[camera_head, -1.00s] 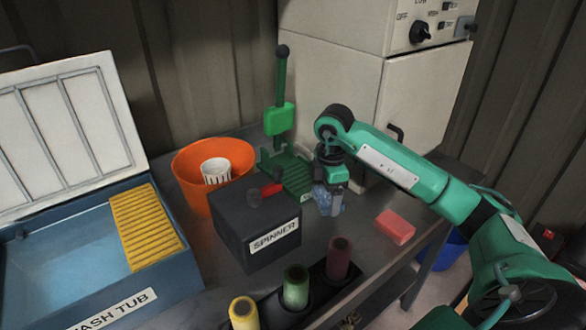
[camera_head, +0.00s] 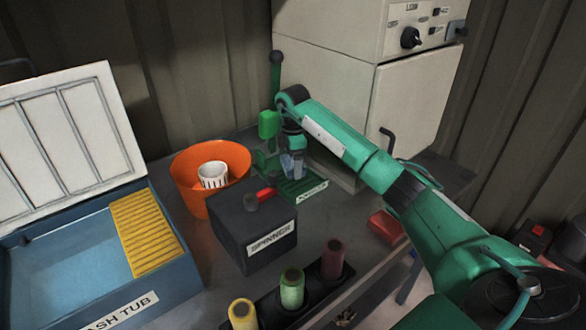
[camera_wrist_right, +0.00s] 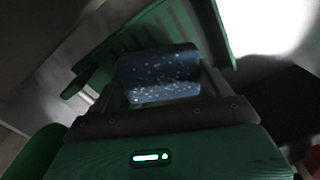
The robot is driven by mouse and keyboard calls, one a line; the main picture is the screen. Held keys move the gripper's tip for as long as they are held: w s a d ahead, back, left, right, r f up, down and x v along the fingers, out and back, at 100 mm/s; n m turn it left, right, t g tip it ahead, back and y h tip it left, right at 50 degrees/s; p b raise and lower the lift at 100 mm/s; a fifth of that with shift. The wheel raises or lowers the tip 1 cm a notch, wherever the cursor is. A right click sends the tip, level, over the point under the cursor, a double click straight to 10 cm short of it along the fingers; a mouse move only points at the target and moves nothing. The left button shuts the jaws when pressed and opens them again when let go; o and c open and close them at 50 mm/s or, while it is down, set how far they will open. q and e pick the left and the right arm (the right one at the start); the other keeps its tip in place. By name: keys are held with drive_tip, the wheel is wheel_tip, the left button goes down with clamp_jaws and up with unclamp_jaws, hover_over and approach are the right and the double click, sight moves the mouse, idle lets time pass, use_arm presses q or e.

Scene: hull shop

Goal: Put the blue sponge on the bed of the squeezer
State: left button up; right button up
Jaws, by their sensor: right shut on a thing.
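The blue sponge (camera_wrist_right: 160,75), dark blue with pale specks, sits between the fingers of my right gripper (camera_head: 291,172). The gripper is shut on it. In the head view the sponge (camera_head: 291,163) is mostly covered by the fingers. The green squeezer has a ribbed bed (camera_head: 303,188) with a label on its front edge and a lever upright behind it. My right gripper is over the bed, toward its back left part. In the wrist view green slats of the squeezer (camera_wrist_right: 165,30) lie behind the sponge. I cannot tell whether the sponge touches the bed. My left gripper is not in view.
A black spinner box (camera_head: 250,225) stands in front of the squeezer. An orange bucket (camera_head: 190,190) with a white cup is at its left. A pink-red block (camera_head: 385,227) lies to the right. The blue wash tub (camera_head: 170,285) is at left, and several bottles (camera_head: 291,290) stand in front.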

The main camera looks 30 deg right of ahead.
drive_tip(key=shift+f, duration=0.25)
wheel_tip(320, 180, down, 3)
drive_tip(key=shift+r+p, duration=0.1)
drive_tip(key=shift+p, duration=0.5)
drive_tip(key=shift+f, duration=0.25)
drive_tip(key=o, duration=0.8)
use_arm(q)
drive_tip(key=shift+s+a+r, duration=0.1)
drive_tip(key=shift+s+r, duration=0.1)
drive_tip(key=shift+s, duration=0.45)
use_arm(e)
drive_tip(key=shift+r, duration=0.1)
